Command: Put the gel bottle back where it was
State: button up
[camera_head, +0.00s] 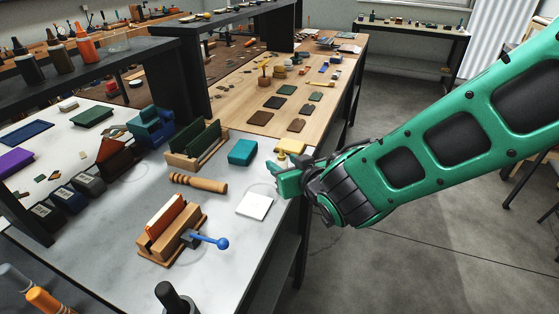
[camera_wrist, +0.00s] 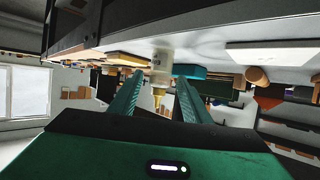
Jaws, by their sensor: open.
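The gel bottle (camera_wrist: 162,66) looks like a small pale translucent bottle with dark marks and an amber nozzle. It shows in the wrist view, which is upside down, with its nozzle toward the picture's bottom and its base against the pale table top. My gripper (camera_wrist: 159,82) is open, with one green finger to each side of the bottle. I cannot tell whether either finger touches it. In the head view my gripper (camera_head: 285,180) is at the right edge of the grey-white table (camera_head: 222,224). I cannot make out the bottle there.
A white tile (camera_head: 254,205), a teal block (camera_head: 242,152) and a yellow block (camera_head: 290,146) are near my gripper. A wooden handle (camera_head: 198,183) and a wooden clamp with a blue-knobbed lever (camera_head: 168,246) are farther left. Open floor (camera_head: 420,255) is at right.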

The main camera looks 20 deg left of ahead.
jog(key=v, duration=0.7)
jog(key=w+d+m+h, duration=0.2)
jog(key=w+d+h, duration=0.15)
jog(key=d, duration=0.55)
jog(key=w+d+m+h, duration=0.2)
jog(key=w+d, duration=0.2)
jog(key=d, duration=0.5)
jog(key=s+d+f+m+g+h, duration=0.1)
jog(key=s+d+m+g+h, duration=0.1)
jog(key=d, duration=0.8)
jog(key=s+d+f+m+g+h, duration=0.1)
jog(key=d+m+h, duration=0.15)
jog(key=d, duration=0.75)
jog(key=s+d+m+g+h, duration=0.1)
jog(key=s+d+m+g, duration=0.15)
jog(key=s+d, duration=0.6)
jog(key=s+d+m+g+y, duration=0.1)
jog(key=s+d+g, duration=0.1)
jog(key=s, duration=0.6)
jog(key=s+d+r+m+g+y, duration=0.1)
jog(key=s+d, duration=0.3)
jog(key=s, duration=0.4)
jog(key=shift+s+m+g, duration=0.4)
jog(key=shift+m+g, duration=0.4)
jog(key=shift+g, duration=0.05)
